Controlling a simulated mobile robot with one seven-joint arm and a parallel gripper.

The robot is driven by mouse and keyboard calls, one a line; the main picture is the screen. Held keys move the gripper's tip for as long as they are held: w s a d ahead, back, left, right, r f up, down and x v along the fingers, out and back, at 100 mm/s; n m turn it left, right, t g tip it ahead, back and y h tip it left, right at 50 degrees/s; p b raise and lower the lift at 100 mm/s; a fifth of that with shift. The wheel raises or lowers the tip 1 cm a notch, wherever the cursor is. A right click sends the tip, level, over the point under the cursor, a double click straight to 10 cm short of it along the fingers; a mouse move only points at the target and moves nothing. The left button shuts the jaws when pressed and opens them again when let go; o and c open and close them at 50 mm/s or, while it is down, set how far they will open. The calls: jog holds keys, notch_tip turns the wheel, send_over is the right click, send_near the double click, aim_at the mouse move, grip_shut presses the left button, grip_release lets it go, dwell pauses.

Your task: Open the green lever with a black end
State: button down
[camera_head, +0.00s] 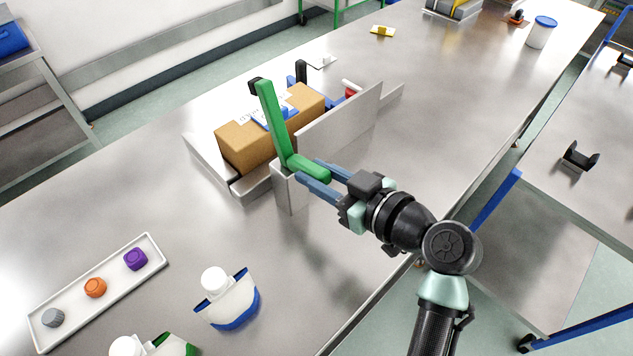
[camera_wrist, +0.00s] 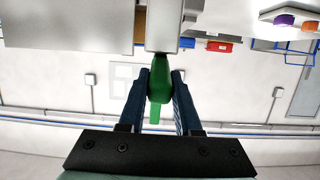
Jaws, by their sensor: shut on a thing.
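The green lever (camera_head: 273,122) is an L-shaped bar in the head view. Its long arm rises up and tilts left to a black end (camera_head: 255,86), and its short arm points right toward me. It is mounted at the end of a grey metal holder (camera_head: 342,122) on the table. My gripper (camera_head: 309,173) is shut on the short arm, with one blue finger on each side. In the wrist view the green lever (camera_wrist: 160,80) sits between the two blue fingers of my gripper (camera_wrist: 162,84). The black end is not seen in the wrist view.
A cardboard box (camera_head: 245,146) lies in the holder behind the lever. A white tray (camera_head: 60,308) with several coloured caps is at the lower left. A white-and-blue pouch (camera_head: 228,303) stands in front. The metal table (camera_head: 130,200) is clear between tray and holder.

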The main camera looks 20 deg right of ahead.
jog(key=shift+b, duration=0.35)
jog(key=c, duration=0.6)
grip_release()
jog(key=shift+f, duration=0.1)
jog(key=shift+s+d, duration=0.1)
jog(key=b+v, duration=0.2)
jog(key=v, duration=1)
jog(key=shift+s, duration=0.4)
jog(key=shift+w+d, duration=0.1)
jog(key=shift+w, duration=0.05)
